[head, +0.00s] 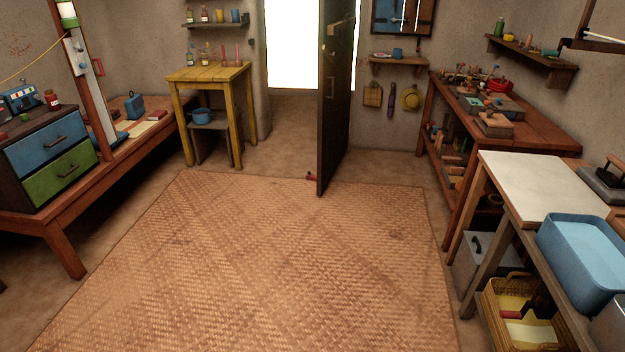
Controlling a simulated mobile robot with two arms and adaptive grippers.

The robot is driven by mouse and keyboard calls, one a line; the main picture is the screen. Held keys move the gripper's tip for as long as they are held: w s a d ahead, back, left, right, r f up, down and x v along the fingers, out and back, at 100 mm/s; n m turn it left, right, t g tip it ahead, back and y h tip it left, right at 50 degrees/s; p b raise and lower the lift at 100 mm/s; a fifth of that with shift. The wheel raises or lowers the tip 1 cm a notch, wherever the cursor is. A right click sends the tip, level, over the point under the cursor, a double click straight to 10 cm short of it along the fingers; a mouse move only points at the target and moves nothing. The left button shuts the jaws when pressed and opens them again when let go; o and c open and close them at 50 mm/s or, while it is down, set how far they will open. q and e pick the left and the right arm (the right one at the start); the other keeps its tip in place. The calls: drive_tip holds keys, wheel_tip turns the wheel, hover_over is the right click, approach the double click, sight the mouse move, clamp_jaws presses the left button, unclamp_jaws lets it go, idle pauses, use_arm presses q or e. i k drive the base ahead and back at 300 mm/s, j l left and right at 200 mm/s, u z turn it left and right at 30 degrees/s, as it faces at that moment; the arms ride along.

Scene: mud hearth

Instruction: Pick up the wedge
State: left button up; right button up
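A small red thing (311,177), which looks like the wedge, lies on the floor at the foot of the open dark door (336,110). It is at the left of the door's lower edge, just beyond the far edge of the woven mat (250,255). It is too small to tell its exact shape or whether it touches the door. Neither of my grippers shows in the head view.
The mat in front is clear. A yellow table (208,73) with a stool (213,135) stands left of the bright doorway. A low wooden platform (70,215) with a drawer chest (55,150) is at left. Workbenches (545,130) line the right side.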

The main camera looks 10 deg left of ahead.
sight(310, 176)
drive_tip(key=i+j+u, duration=0.25)
drive_tip(key=i+u, duration=0.25)
drive_tip(key=i, duration=0.2)
drive_tip(key=i+j+u, duration=0.15)
drive_tip(key=i+u, duration=0.25)
drive_tip(key=i, duration=1.4)
drive_tip(key=i+z, duration=0.15)
drive_tip(key=i, duration=0.75)
drive_tip(key=i+j+z, duration=0.15)
drive_tip(key=i, duration=0.7)
drive_tip(key=i+j+z, duration=0.15)
drive_tip(key=i+z, duration=0.3)
drive_tip(key=i+j+z, duration=0.25)
drive_tip(key=z, duration=0.15)
drive_tip(key=i+j+z, duration=0.25)
drive_tip(key=z, duration=0.2)
drive_tip(key=i+j+z, duration=0.2)
drive_tip(key=j+z, duration=0.2)
drive_tip(key=j, duration=0.1)
